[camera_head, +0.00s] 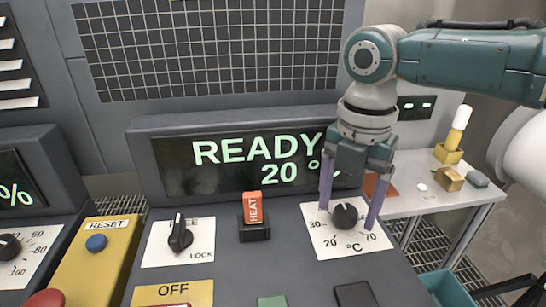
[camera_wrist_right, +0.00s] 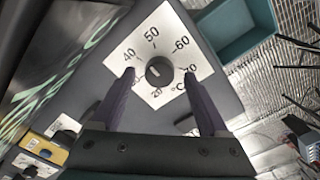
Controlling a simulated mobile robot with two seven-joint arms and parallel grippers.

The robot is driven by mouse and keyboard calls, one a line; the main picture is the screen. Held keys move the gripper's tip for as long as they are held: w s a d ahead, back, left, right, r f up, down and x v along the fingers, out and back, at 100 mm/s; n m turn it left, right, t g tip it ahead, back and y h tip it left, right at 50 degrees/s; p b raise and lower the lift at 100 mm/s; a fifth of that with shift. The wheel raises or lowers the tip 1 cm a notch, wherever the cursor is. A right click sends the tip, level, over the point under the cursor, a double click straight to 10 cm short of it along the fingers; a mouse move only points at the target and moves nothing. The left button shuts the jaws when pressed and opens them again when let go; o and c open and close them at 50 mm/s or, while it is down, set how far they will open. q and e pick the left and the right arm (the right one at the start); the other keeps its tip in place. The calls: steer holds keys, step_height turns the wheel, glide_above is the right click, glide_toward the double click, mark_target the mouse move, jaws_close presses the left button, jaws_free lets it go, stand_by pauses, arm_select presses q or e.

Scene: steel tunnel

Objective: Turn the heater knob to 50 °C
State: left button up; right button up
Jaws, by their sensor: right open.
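The heater knob (camera_head: 345,216) is a round black dial on a white scale plate (camera_head: 323,246) on the sloped console. In the right wrist view the knob (camera_wrist_right: 159,72) lies between my fingertips, with 40, 50 and 60 printed beyond it. Its pointer direction is hard to make out. The display (camera_head: 215,165) reads READY and 20 °, partly covered by my right gripper. My right gripper (camera_head: 348,217) is open, pointing down, with one purple finger on each side of the knob, apart from it. My left gripper is not in view.
Left of the knob are an orange HEAT switch (camera_head: 252,208), a black LOCK selector (camera_head: 180,236) and a blue RESET button (camera_head: 96,242). A white side table (camera_head: 430,200) with small blocks stands at right. A teal bin (camera_head: 448,290) is below it.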

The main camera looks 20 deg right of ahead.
steer(key=shift+f, duration=0.15)
jaws_close()
stand_by(0.6)
